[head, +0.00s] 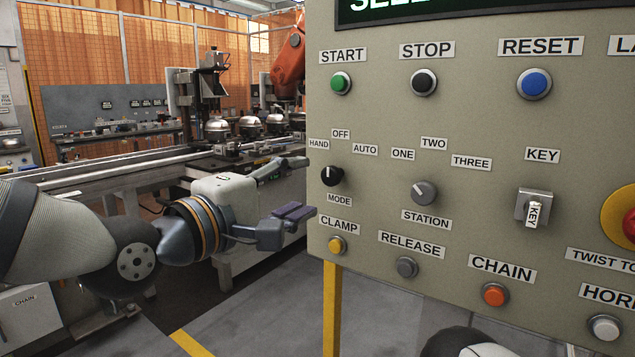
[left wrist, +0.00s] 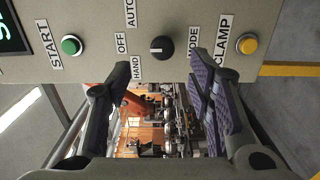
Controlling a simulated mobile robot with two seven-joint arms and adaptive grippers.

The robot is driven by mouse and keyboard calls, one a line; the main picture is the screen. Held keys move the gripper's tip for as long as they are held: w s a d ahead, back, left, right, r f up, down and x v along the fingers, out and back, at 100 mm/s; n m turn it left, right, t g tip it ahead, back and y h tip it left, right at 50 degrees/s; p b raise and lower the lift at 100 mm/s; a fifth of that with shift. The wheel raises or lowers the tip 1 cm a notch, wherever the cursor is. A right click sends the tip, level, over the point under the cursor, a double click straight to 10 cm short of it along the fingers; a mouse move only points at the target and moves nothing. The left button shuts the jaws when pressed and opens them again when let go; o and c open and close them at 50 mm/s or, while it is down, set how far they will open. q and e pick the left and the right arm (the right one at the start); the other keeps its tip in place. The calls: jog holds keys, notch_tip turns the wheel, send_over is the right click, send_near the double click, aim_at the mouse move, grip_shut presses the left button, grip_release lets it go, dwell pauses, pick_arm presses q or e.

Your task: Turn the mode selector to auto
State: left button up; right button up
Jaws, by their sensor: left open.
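The mode selector (head: 332,176) is a small black knob with a white mark at the left of the grey panel, above the MODE label. HAND, OFF and AUTO labels surround its upper side. Its mark points roughly up, toward OFF. In the left wrist view the selector (left wrist: 162,48) sits just beyond the fingertips, between them across the picture. My left gripper (head: 298,188) is open and empty at the panel's left edge, its fingers one above the other, apart from the knob. It also shows in the left wrist view (left wrist: 156,82). My right gripper is not in view.
Near the selector are the green START button (head: 341,83), yellow CLAMP button (head: 337,245) and grey station selector (head: 424,192). A KEY switch (head: 533,208) stands out farther right. A conveyor line (head: 130,163) lies behind. A yellow post (head: 331,310) stands below the panel.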

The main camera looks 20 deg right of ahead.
aim_at(328, 177)
pick_arm(q)
jog(key=x, duration=0.8)
jog(key=shift+w+f, duration=0.1)
jog(key=shift+f, duration=0.05)
grip_shut()
